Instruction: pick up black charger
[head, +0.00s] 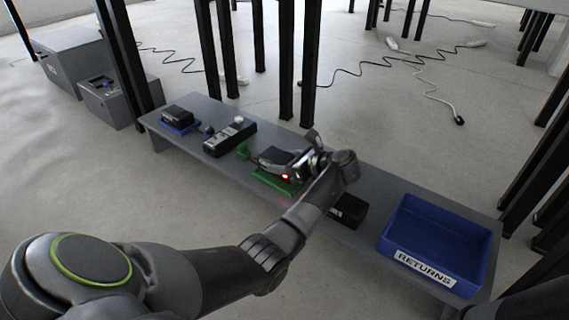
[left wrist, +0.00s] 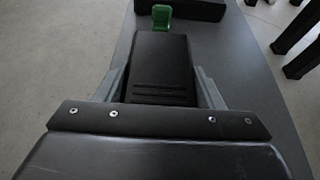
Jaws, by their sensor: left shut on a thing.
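The black charger (head: 275,156) is a dark block over a green base (head: 277,182) near the middle of the bench. My left gripper (head: 288,152) is shut on it. In the left wrist view, the charger (left wrist: 160,62) has ridges near its close end and lies between the two fingers (left wrist: 158,88). A green upright piece (left wrist: 161,15) shows just beyond its far end. I cannot tell whether the charger still touches the base. My right gripper is not in view.
The grey bench (head: 375,212) also holds a blue bin (head: 437,241) labelled RETURNS at the right and a black box (head: 348,209) beside my arm. To the left are a long black device (head: 229,137) and a black block on a blue base (head: 179,121). Black posts stand behind.

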